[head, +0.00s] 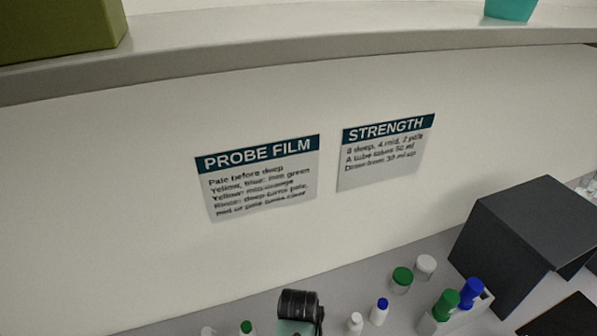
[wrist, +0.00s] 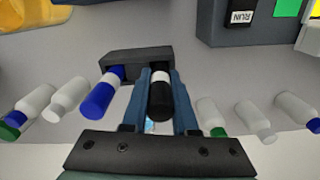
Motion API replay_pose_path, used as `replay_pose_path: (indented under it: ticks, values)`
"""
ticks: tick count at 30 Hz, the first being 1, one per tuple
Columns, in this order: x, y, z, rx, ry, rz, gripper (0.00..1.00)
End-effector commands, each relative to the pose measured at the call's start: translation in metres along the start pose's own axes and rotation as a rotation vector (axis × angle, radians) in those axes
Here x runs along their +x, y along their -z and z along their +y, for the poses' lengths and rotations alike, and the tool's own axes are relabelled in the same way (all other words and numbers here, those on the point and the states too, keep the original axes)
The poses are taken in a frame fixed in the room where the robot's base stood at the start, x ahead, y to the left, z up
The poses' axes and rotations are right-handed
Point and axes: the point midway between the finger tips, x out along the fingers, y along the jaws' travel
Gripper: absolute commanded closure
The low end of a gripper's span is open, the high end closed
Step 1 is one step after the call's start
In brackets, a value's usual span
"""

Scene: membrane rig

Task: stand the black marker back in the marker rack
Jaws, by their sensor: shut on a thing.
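The black marker (wrist: 160,108), with a white band and a black far end, lies between the two fingers of my gripper (wrist: 160,92) in the wrist view. My gripper is shut on it. The marker's far end overlaps the right part of a dark block (wrist: 137,55), which looks like the marker rack. I cannot tell whether that end is inside it or only in front. A blue marker (wrist: 98,100) with a white band is at the block's left part, left of my gripper. The black marker does not show clearly in the head view.
White bottles flank my gripper, including one on the left (wrist: 67,97) and a green-capped one on the right (wrist: 209,115). A dark box (head: 515,235) stands beyond.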

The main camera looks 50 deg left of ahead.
Motion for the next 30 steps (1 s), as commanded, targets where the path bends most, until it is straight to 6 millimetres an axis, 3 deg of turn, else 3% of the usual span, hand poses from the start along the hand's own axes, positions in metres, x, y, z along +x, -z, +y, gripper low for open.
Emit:
replay_pose_path:
  ticks: [22,23,28,30]
  values:
    - [0.0066,0.0003,0.0002,0.0,0.0,0.001,1.0]
    - [0.0066,0.0003,0.0002,0.0,-0.001,0.001,0.71]
    - [0.0063,0.0003,0.0001,0.0,0.0,0.001,0.41]
    - [0.0063,0.0002,0.0001,0.0,0.0,0.001,0.38]
